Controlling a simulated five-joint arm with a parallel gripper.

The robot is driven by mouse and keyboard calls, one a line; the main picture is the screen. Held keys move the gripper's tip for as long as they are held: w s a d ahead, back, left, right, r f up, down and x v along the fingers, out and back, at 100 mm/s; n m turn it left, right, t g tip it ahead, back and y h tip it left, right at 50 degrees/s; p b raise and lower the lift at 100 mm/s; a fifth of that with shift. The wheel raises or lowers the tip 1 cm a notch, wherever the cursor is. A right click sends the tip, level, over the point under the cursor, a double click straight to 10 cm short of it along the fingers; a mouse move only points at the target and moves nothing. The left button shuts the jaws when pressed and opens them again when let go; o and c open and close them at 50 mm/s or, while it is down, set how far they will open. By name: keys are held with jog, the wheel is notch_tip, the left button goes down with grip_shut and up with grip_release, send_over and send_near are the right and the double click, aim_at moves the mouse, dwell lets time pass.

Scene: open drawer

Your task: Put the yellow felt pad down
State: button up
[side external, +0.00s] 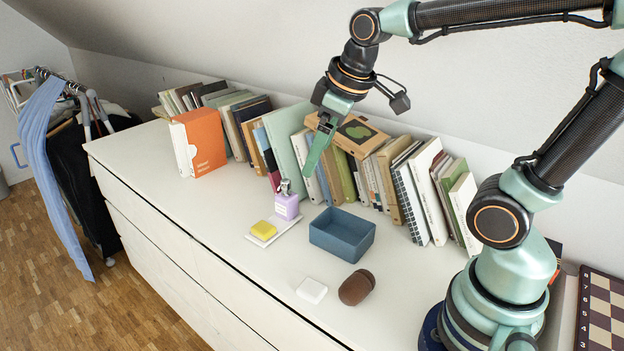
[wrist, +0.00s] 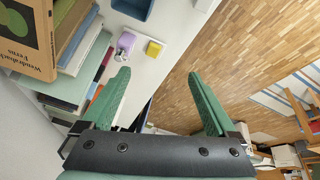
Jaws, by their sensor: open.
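The yellow felt pad (side external: 263,230) lies on a flat white slab (side external: 290,224) on the white dresser top. In the wrist view the pad (wrist: 154,48) shows small, beyond my fingertips. My gripper (side external: 311,168) is open and empty, held high above the dresser in front of the row of books, well above the pad and apart from it. In the wrist view its two green fingers (wrist: 158,77) are spread wide with nothing between them.
A lilac bottle (side external: 286,205) stands behind the pad. A blue open box (side external: 341,236) is to the right, with a white block (side external: 312,290) and a brown rounded object (side external: 356,287) in front. Books (side external: 205,148) line the wall.

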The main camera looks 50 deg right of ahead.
jog(key=s+m, duration=0.2)
jog(key=s+f+m+t, duration=0.1)
jog(key=s+m, duration=0.1)
jog(key=shift+s+f, duration=0.1)
jog(key=shift+s, duration=0.1)
dwell(1.1)
